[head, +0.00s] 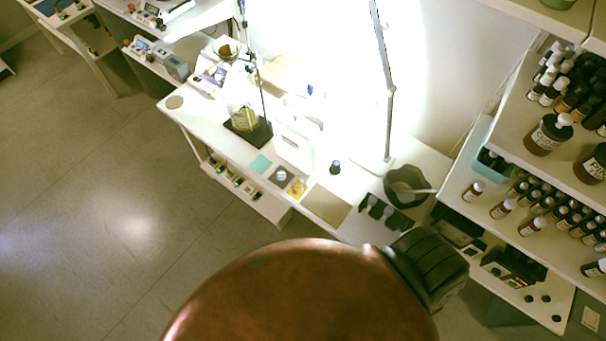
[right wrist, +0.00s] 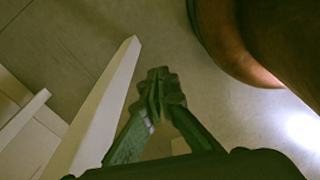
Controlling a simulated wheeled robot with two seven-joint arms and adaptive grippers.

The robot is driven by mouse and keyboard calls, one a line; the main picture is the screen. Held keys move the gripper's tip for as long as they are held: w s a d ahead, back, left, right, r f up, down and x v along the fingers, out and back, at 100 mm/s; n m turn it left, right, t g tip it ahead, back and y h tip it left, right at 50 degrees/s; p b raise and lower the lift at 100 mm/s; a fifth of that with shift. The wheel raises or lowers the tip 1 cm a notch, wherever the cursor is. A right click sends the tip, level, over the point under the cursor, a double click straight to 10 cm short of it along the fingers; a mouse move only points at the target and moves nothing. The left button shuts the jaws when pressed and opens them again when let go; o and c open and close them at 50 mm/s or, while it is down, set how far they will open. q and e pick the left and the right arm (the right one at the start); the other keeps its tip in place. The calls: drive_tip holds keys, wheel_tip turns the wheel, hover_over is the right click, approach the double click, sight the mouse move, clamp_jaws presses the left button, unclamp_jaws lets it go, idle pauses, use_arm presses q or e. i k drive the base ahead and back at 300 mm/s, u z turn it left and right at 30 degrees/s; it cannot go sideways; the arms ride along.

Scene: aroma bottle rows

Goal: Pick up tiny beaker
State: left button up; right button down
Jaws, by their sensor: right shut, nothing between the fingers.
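I cannot make out a tiny beaker for certain in either view. On the white table (head: 410,155) in the head view, a flask with yellow content (head: 246,118) sits on a dark stand. A small dark jar (head: 335,167) stands to its right. My right gripper (right wrist: 158,78) is shut and empty in the right wrist view, with floor behind it. It is not seen in the head view. My left gripper is in neither view.
A shelf on the right holds rows of small bottles (head: 501,209) and larger brown bottles (head: 548,134). A pale beam (right wrist: 100,105) runs left of my right gripper. Open floor (head: 110,220) lies at left.

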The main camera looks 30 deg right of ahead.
sight(280, 170)
drive_tip(key=z, duration=0.85)
drive_tip(key=i, duration=0.5)
drive_tip(key=z, duration=0.05)
